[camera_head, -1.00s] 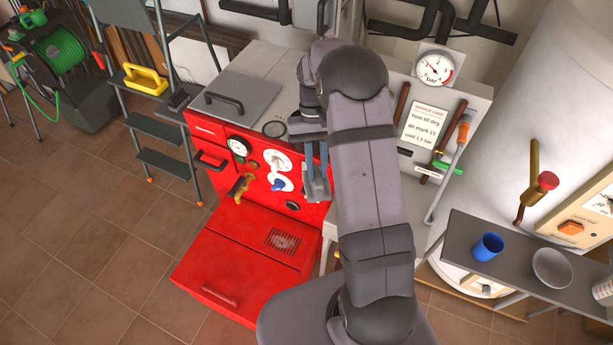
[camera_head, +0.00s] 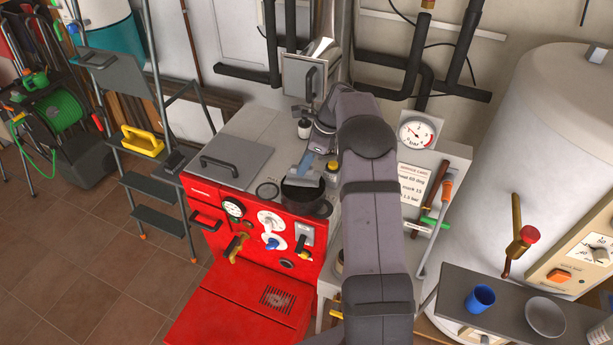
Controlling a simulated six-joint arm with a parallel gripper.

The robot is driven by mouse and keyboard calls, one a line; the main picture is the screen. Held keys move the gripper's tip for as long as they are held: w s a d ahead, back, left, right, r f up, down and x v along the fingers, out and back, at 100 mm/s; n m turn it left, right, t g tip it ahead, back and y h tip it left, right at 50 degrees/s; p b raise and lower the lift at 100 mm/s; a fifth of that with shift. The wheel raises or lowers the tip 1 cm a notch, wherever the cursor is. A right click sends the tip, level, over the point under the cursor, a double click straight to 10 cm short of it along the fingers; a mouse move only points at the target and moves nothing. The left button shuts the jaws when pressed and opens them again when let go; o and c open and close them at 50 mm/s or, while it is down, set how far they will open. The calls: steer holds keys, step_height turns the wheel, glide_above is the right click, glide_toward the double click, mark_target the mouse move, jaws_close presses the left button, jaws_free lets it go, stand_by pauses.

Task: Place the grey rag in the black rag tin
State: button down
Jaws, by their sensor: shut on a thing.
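My gripper (camera_head: 303,172) points down over a black, round, open container (camera_head: 312,207) on the front of the boiler top, which looks like the rag tin. The fingertips are at the container's mouth. A small grey patch (camera_head: 290,184) shows at the fingertips and appears to be the grey rag held between the jaws. It is too small to tell its shape, or whether it is inside the rim or just above it. My arm comes in from the right and hides part of the boiler top.
A grey lid with a handle (camera_head: 235,168) lies left of the container on the red boiler (camera_head: 260,285). A grey shelf (camera_head: 455,285) holds a blue cup (camera_head: 481,298) and a bowl (camera_head: 545,316).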

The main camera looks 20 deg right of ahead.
steer(key=m, duration=0.1)
steer(key=w+m+t+h, duration=0.1)
steer(key=m, duration=0.1)
steer(key=r+m, duration=0.1)
steer(key=m, duration=0.1)
steer(key=shift+w+d+h, duration=0.3)
steer(key=shift+w, duration=0.1)
steer(key=m, duration=0.2)
steer(key=m+t+h, duration=0.1)
steer(key=m, duration=0.1)
steer(key=w+m+h, duration=0.1)
steer(key=m, duration=0.1)
steer(key=shift+w+d+r+m, duration=0.1)
steer(key=shift+d+r+m, duration=0.1)
steer(key=shift+r+m, duration=0.1)
steer(key=shift+f, duration=0.15)
step_height(320, 180, down, 11)
steer(key=b, duration=0.9)
steer(key=shift+b, duration=0.35)
steer(key=c, duration=1.6)
jaws_free()
